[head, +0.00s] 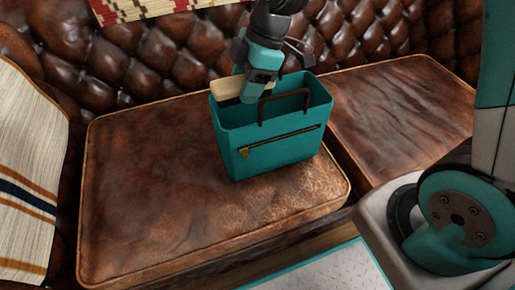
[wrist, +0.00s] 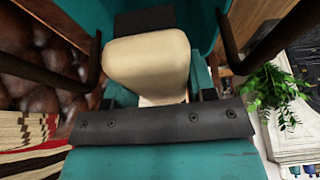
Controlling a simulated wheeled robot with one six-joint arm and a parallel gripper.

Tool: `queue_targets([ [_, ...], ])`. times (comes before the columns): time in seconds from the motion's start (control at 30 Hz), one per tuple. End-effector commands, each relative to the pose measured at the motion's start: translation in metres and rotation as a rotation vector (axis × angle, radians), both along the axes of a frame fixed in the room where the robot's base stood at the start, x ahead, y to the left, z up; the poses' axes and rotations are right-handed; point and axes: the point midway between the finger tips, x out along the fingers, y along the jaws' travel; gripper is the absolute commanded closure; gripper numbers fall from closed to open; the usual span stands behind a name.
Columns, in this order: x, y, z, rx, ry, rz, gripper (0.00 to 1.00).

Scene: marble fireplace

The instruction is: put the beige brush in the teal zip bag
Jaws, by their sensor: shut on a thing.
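The teal zip bag (head: 270,143) stands upright and open-topped on the brown leather seat, with dark handles and a zip on its front. My gripper (head: 246,92) is at the bag's open top, towards its left side, and is shut on the beige brush (head: 229,88). The brush lies at the level of the rim, partly hidden by my gripper. In the wrist view the beige brush (wrist: 148,62) fills the middle between my fingers, with a dark end beyond it. The bag's teal wall (wrist: 204,22) and handles surround it there.
The brown leather cushion (head: 150,200) has clear room left of the bag. A second cushion (head: 395,110) lies to the right, past a gap. A striped pillow (head: 30,170) leans at far left. A green plant (wrist: 270,90) shows at right in the wrist view.

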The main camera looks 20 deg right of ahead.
Motion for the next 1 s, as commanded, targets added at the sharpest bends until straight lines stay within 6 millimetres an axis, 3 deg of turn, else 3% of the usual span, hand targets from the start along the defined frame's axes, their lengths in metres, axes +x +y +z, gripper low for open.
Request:
queue_targets([
  [0.03, -0.001, 0.000, -0.020, 0.000, 0.007, -0.001, 0.75],
  [0.1, -0.001, 0.000, -0.041, -0.001, 0.007, 0.000, 0.75],
  [0.27, -0.001, 0.000, -0.087, -0.002, 0.007, -0.002, 0.87],
  [0.4, -0.001, 0.000, -0.117, -0.001, 0.005, -0.002, 0.87],
  [0.67, 0.000, 0.000, -0.137, 0.000, 0.001, -0.003, 0.87],
  [0.9, -0.001, 0.000, -0.173, 0.000, 0.003, -0.003, 0.88],
  [1.0, 0.000, 0.000, -0.176, 0.000, 0.001, -0.003, 0.88],
])
